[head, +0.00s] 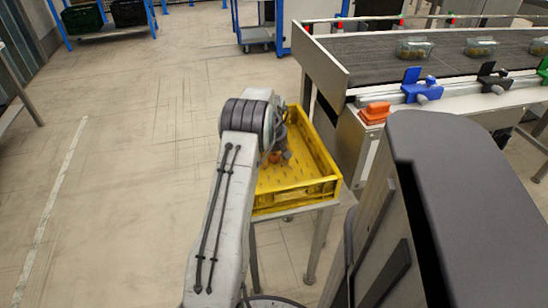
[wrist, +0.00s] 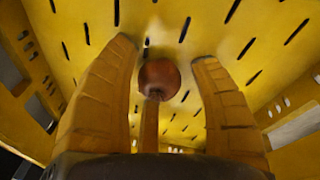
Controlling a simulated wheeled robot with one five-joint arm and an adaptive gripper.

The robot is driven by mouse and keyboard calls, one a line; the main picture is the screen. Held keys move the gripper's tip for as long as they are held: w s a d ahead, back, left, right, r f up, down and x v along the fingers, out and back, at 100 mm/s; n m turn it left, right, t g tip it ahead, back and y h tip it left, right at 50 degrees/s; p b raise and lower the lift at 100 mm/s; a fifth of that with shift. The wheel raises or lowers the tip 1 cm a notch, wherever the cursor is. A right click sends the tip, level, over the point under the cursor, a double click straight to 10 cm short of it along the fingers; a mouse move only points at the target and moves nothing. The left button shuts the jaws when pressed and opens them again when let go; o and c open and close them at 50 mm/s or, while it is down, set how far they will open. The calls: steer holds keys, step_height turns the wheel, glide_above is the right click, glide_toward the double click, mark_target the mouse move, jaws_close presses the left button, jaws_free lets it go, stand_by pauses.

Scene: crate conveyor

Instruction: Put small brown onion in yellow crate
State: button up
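The small brown onion (wrist: 160,77) is round and reddish brown. In the wrist view it is between and just beyond the fingers of my gripper (wrist: 165,65), with a gap on both sides. The fingers are spread, and a middle finger overlaps the onion's lower edge. The yellow crate (wrist: 60,20) fills the background with its slotted floor. In the head view the yellow crate (head: 296,199) stands on a small metal stand, and my gripper (head: 279,155) reaches down inside it, partly hidden by my arm. The onion appears to be at the crate floor, but exact contact is unclear.
A dark conveyor (head: 370,50) runs at the upper right, carrying clear tubs (head: 414,49). Blue (head: 421,86) and orange (head: 375,112) fittings are along its near edge. A blue rack with dark crates (head: 84,18) is at the upper left. The floor on the left is clear.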

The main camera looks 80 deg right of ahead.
steer(key=shift+r, duration=0.1)
steer(key=p+v, duration=0.2)
steer(key=v, duration=1)
steer(key=shift+r, duration=0.15)
